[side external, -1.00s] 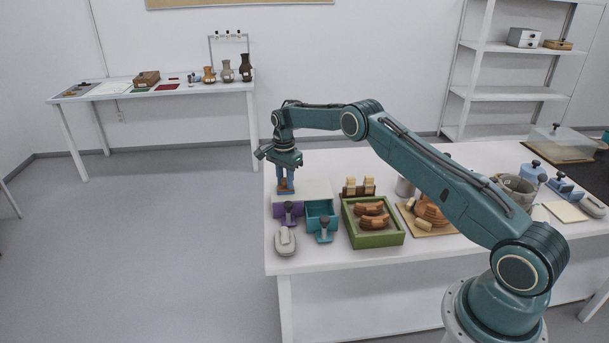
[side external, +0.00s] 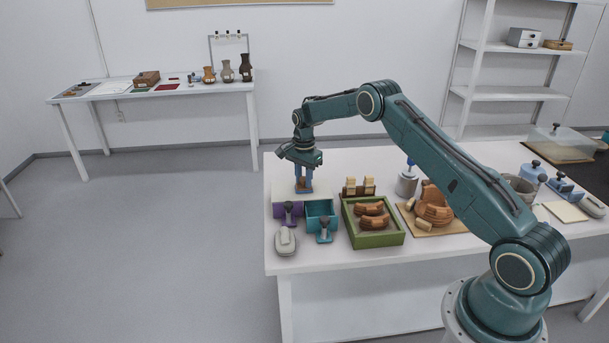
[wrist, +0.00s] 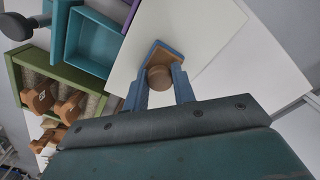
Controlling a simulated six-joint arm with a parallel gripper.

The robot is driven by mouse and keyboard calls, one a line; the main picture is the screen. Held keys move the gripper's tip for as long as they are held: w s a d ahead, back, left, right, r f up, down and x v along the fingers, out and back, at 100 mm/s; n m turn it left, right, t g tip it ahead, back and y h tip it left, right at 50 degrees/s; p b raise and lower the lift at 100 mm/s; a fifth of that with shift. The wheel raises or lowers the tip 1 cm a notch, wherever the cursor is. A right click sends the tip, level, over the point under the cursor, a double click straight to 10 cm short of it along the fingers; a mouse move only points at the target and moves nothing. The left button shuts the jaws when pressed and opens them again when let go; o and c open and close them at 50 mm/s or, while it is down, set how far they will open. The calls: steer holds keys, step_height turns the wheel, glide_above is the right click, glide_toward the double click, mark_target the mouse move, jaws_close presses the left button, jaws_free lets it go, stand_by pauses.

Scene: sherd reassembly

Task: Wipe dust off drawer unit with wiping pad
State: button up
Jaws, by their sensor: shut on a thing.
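The drawer unit (side external: 283,196) stands at the table's left end, with a pale flat top that also shows in the wrist view (wrist: 205,25). My gripper (side external: 304,189) is over the unit's top, pointing down. In the wrist view its blue fingers (wrist: 159,86) are shut on the round brown knob of the wiping pad (wrist: 165,53). The pad has a brown face with a blue edge. It is at or just above the top; contact is unclear. I cannot make out dust.
A green tray (side external: 376,241) with brown sherds stands right of the drawers. A grey pad-like object (side external: 285,243) lies in front. A cream-blocked rack (side external: 351,192), a grey jar (side external: 407,184) and a board with a reddish pot (side external: 433,208) are farther right.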

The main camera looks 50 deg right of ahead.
steer(key=s+d, duration=0.3)
steer(key=shift+s+d, duration=0.2)
steer(key=shift+s, duration=0.05)
step_height(320, 180, up, 8)
stand_by(0.7)
steer(key=shift+a, duration=0.1)
stand_by(0.4)
